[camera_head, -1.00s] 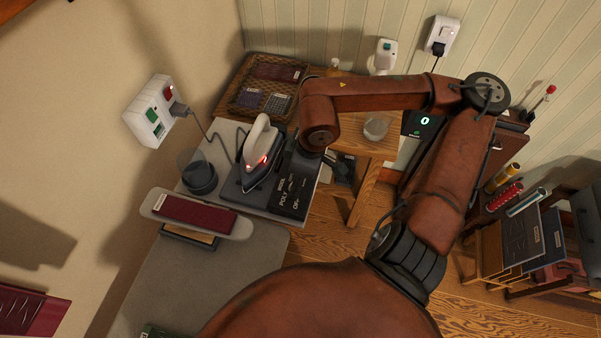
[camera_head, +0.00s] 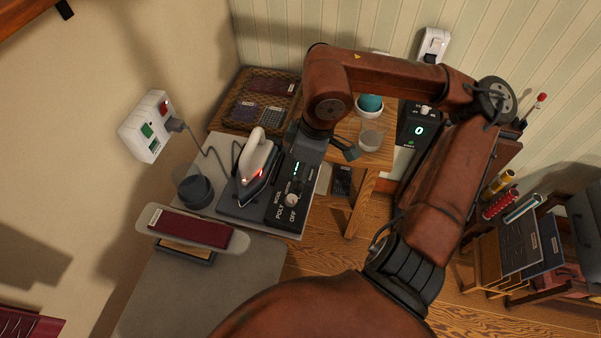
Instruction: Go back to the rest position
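My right arm comes in from the lower right and bends over the tables. My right gripper (camera_head: 334,150) hangs below the wrist, just right of the black control panel. It is seen from above, partly hidden by its own wrist, and whether its fingers are open or shut is unclear. It appears apart from the panel's knob (camera_head: 292,199). The panel (camera_head: 283,205) is marked with fabric names and OFF, and has small lit marks. The iron (camera_head: 257,160) stands beside it with a red light. My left gripper is not in view.
A dark cup (camera_head: 196,190), wicker tray (camera_head: 240,118), clear glass (camera_head: 372,135) and teal round thing (camera_head: 369,103) stand around. A scale-like device (camera_head: 419,130) reads 0. Racks stand at right.

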